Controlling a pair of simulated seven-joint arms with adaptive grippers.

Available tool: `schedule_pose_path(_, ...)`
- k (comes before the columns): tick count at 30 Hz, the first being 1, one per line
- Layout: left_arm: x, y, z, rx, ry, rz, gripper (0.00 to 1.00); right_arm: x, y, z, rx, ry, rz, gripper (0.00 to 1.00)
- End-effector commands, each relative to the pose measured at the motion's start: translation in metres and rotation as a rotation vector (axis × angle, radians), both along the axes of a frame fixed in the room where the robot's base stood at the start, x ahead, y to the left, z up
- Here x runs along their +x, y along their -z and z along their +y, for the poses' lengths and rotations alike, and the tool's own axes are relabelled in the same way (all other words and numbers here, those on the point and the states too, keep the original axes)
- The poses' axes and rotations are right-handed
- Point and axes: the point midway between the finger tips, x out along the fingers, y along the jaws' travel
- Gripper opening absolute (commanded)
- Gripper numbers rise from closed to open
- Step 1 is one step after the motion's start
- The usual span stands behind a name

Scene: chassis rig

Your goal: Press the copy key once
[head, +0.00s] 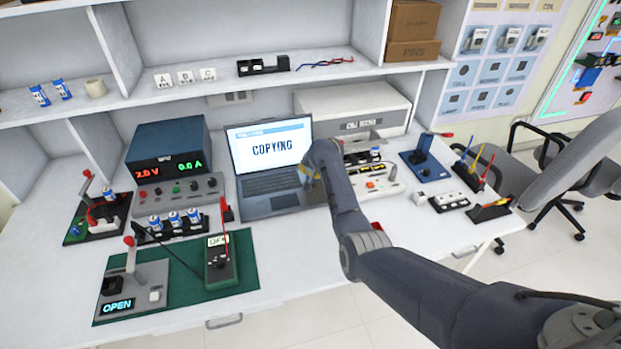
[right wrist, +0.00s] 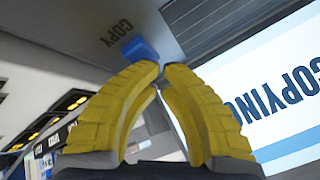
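The laptop (head: 268,165) stands open on the bench, and its screen reads COPYING. In the right wrist view the same screen (right wrist: 285,95) fills the right side. The copy key is a blue block (right wrist: 138,48) beside the printed word COPY on the laptop's grey deck. My right gripper (right wrist: 160,70) has its yellow fingers closed together, with the tips at the blue key; I cannot tell if they touch it. In the head view the right gripper (head: 307,180) is over the laptop's right edge and hides the key. My left gripper is not in view.
A power supply (head: 168,150) stands left of the laptop, and a white cell docker box (head: 350,110) behind it on the right. A green mat (head: 245,262) with a meter lies in front. Several small devices stand right of my arm.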

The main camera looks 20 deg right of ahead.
Motion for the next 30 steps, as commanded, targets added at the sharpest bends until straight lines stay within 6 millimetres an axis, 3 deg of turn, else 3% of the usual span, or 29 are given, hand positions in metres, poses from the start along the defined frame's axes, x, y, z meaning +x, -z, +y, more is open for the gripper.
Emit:
schedule_pose_path(12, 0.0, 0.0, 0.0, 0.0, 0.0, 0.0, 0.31, 0.0, -0.016, 0.0, 0.001, 0.0, -0.001, 0.0)
schedule_pose_path(23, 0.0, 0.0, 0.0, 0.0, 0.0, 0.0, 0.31, 0.0, -0.018, 0.0, 0.001, 0.0, -0.001, 0.0)
schedule_pose_path(30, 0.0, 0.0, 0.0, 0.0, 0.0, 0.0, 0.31, 0.001, -0.036, 0.0, 0.002, 0.0, -0.003, 0.0)
